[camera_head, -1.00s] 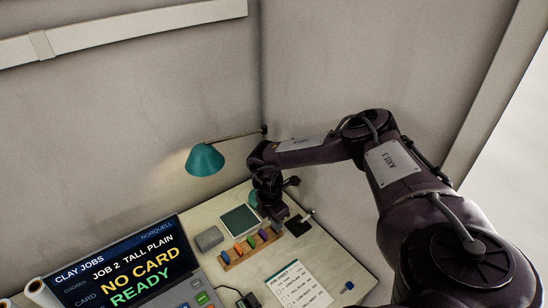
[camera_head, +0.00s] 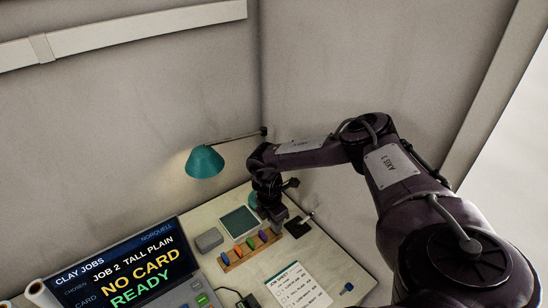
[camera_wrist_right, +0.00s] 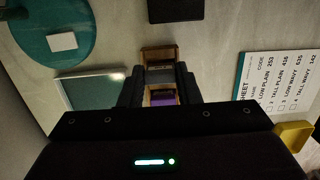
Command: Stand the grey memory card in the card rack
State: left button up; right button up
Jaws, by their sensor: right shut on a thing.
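My right gripper (camera_head: 277,223) is at the right end of the wooden card rack (camera_head: 232,266), which holds several coloured cards. In the right wrist view my right gripper (camera_wrist_right: 159,82) has its dark fingers on either side of the grey memory card (camera_wrist_right: 160,74) and is shut on it. The card is over the rack's end (camera_wrist_right: 158,52), beside a purple card (camera_wrist_right: 163,98). I cannot tell whether the grey card sits down in a slot. In the head view the gripper hides the grey card. My left gripper is not in view.
A screen reading "NO CARD READY" (camera_head: 125,268) stands at the left. A grey box (camera_head: 209,239), a green-topped pad (camera_head: 239,222), a job sheet (camera_head: 298,287) and a dark square (camera_head: 298,227) lie around the rack. A teal lamp (camera_head: 205,162) hangs behind.

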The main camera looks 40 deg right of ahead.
jog(key=shift+f, duration=0.1)
jog(key=shift+f+b, duration=0.55)
jog(key=shift+f, duration=0.2)
jog(key=o, duration=1.3)
jog(key=shift+o, duration=0.2)
notch_tip(320, 180, up, 7)
jog(key=p, duration=0.7)
